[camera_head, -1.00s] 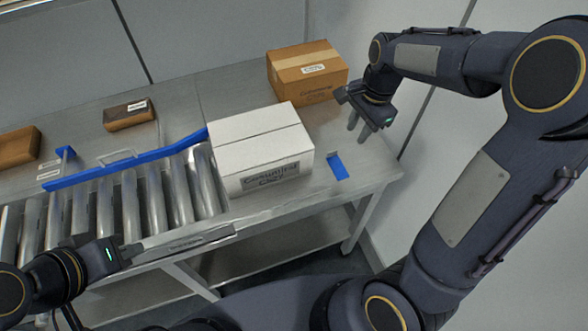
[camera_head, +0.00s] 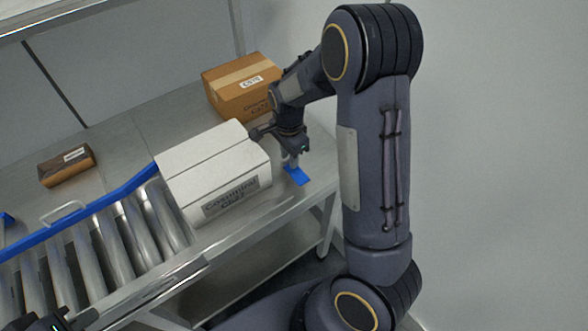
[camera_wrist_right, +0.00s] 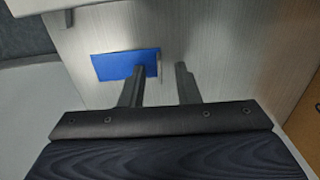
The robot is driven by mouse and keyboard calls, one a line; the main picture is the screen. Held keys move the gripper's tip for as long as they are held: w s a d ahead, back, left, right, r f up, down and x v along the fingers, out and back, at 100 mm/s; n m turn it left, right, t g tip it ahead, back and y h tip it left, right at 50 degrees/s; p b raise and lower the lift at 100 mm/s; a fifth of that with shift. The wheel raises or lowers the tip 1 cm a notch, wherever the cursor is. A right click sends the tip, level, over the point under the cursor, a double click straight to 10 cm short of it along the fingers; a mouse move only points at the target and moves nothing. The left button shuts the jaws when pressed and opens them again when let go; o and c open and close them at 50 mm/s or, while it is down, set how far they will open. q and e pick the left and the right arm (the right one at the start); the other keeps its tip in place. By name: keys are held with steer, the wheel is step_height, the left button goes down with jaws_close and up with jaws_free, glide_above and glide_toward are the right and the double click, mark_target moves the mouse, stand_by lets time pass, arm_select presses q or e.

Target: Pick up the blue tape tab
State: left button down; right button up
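The blue tape tab (camera_head: 298,177) lies on the metal bench near its right corner, right of the white box. It also shows as a blue rectangle in the right wrist view (camera_wrist_right: 112,65), with a thin greyish piece standing at its right end. My right gripper (camera_head: 290,162) is just above the tab, fingers pointing down. In the wrist view its two fingers (camera_wrist_right: 160,70) are apart with nothing gripped; the left finger overlaps the tab's right part. Contact with the tab cannot be told. My left gripper (camera_head: 80,320) is partly in view at the bottom left edge; its fingers are unclear.
The white box (camera_head: 213,165) stands left of the right gripper. A brown carton (camera_head: 235,88) is behind it. A small brown box (camera_head: 66,166) lies further left, beyond the blue rail (camera_head: 100,207) and roller conveyor (camera_head: 115,250). The bench's right edge is near the tab.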

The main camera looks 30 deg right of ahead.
steer(key=shift+c, duration=0.4)
jaws_close()
steer(key=shift+r, duration=0.1)
